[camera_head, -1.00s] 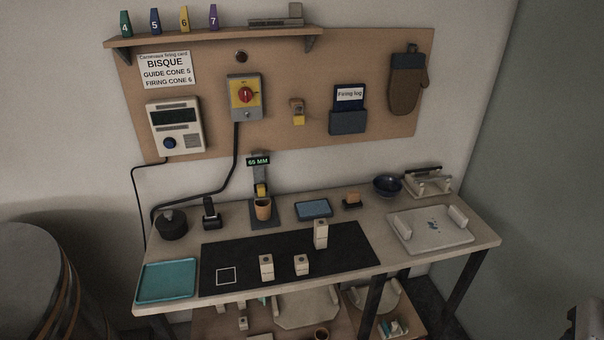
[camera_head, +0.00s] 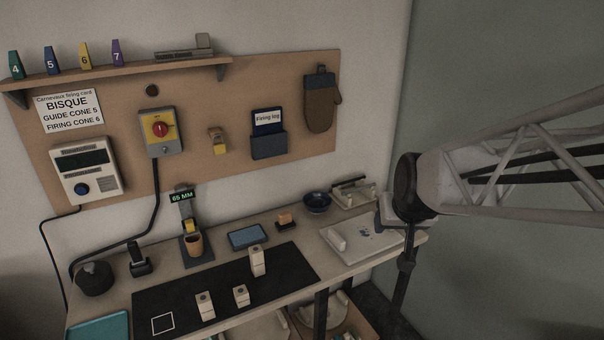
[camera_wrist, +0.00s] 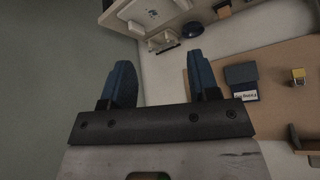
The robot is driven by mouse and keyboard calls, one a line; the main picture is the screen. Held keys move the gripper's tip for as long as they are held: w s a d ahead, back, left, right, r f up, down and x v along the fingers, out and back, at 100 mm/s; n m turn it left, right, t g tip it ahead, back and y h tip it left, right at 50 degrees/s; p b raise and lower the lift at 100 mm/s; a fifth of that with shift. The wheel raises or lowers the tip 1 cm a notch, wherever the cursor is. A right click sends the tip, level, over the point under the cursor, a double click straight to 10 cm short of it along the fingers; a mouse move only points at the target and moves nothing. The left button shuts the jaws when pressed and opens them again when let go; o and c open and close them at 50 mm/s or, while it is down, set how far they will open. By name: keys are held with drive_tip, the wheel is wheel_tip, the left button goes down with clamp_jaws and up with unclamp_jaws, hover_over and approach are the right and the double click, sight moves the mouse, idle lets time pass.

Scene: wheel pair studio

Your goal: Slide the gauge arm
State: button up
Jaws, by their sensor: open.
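The gauge is a dark stand at the back of the bench with a green-lit display (camera_head: 181,197) reading 65 MM. Its yellow-fronted arm (camera_head: 191,227) sits low on the post, just above a tan cup (camera_head: 195,244) on the dark base. My gripper (camera_wrist: 159,76) is open and empty, its two blue fingers apart in the wrist view. My arm enters from the right in the head view, with its end above the right end of the bench, well away from the gauge. The gauge is not seen in the wrist view.
A black mat (camera_head: 225,290) with several pale blocks lies in front of the gauge. A blue tray (camera_head: 248,236) and an orange-brown block (camera_head: 285,220) stand to its right. A blue bowl (camera_head: 316,203) and a pale board (camera_head: 365,240) are farther right. The switch box (camera_head: 160,132) hangs above.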

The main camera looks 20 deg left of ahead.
drive_tip(key=w+a+f+n+t+y, duration=0.1)
drive_tip(key=w+a, duration=0.2)
drive_tip(key=a, duration=0.3)
drive_tip(key=w+a+f, duration=0.2)
drive_tip(key=w+a, duration=0.2)
drive_tip(key=a, duration=0.2)
drive_tip(key=n+t+y, duration=0.3)
drive_tip(key=n+y, duration=0.2)
drive_tip(key=y, duration=0.1)
approach(190, 225)
drive_tip(key=x, duration=0.2)
drive_tip(key=shift+w+a, duration=0.3)
drive_tip(key=shift+w, duration=0.05)
drive_tip(key=shift+w+a, duration=0.1)
drive_tip(key=shift+x, duration=3.75)
drive_tip(key=shift+f, duration=0.1)
clamp_jaws()
